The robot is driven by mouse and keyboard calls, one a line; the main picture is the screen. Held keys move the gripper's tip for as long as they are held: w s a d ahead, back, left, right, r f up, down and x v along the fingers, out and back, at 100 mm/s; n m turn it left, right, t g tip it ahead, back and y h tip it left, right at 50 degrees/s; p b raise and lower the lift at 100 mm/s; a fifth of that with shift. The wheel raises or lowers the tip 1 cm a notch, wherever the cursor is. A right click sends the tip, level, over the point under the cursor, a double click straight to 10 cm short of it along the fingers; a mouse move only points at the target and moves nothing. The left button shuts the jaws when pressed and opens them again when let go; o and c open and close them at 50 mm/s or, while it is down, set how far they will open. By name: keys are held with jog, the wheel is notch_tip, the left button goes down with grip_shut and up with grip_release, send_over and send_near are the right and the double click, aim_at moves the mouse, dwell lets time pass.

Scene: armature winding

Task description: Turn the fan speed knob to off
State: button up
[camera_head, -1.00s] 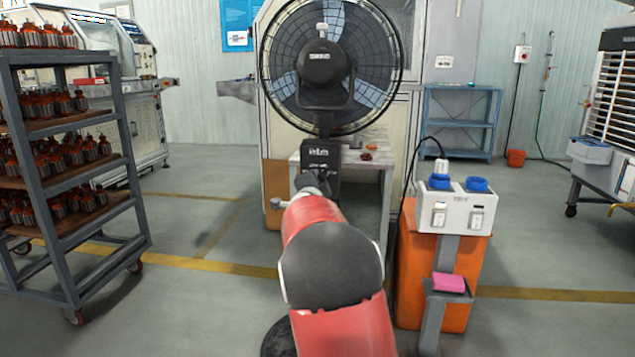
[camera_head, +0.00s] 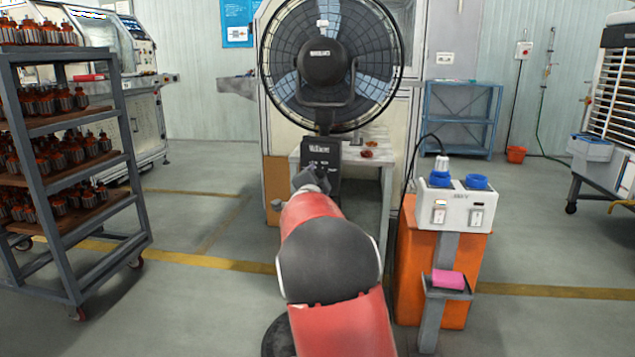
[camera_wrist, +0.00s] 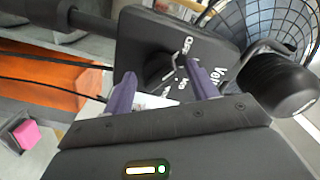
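The large black fan (camera_head: 331,62) stands ahead, with its black control box (camera_head: 322,152) below the fan head. In the wrist view the box face (camera_wrist: 205,45) fills the upper middle, tilted, with white lettering. The dark fan speed knob (camera_wrist: 156,68) sits on that face, next to small white position labels. My gripper (camera_wrist: 160,71) is open, its two purple fingers apart with the knob between their tips in the picture. I cannot tell whether either finger touches the knob.
A grey rack (camera_head: 80,121) with several copper-wound armatures stands at the left. A white switch box (camera_head: 459,210) on a post and an orange bin (camera_head: 405,265) stand close to the right of my arm. A table (camera_head: 375,157) is behind the control box.

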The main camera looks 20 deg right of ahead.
jog(key=b+v, duration=0.1)
jog(key=v, duration=0.6)
jog(key=shift+s+a, duration=0.25)
jog(key=shift+s, duration=0.1)
dwell(0.4)
jog(key=s+a+f+n+g+y, duration=0.3)
jog(key=s+a+n+y, duration=0.85)
jog(key=s+a, duration=0.55)
jog(key=s+f+n+g, duration=0.3)
jog(key=s+f, duration=0.1)
jog(key=s, duration=0.7)
jog(key=s+f+n+g+h, duration=0.1)
jog(key=s+f+n+g, duration=0.2)
jog(key=s, duration=0.8)
notch_tip(320, 180, down, 2)
jog(key=shift+s+f+n, duration=0.2)
jog(key=shift+s+n, duration=0.1)
jog(key=shift+n, duration=0.25)
jog(key=shift+h, duration=0.25)
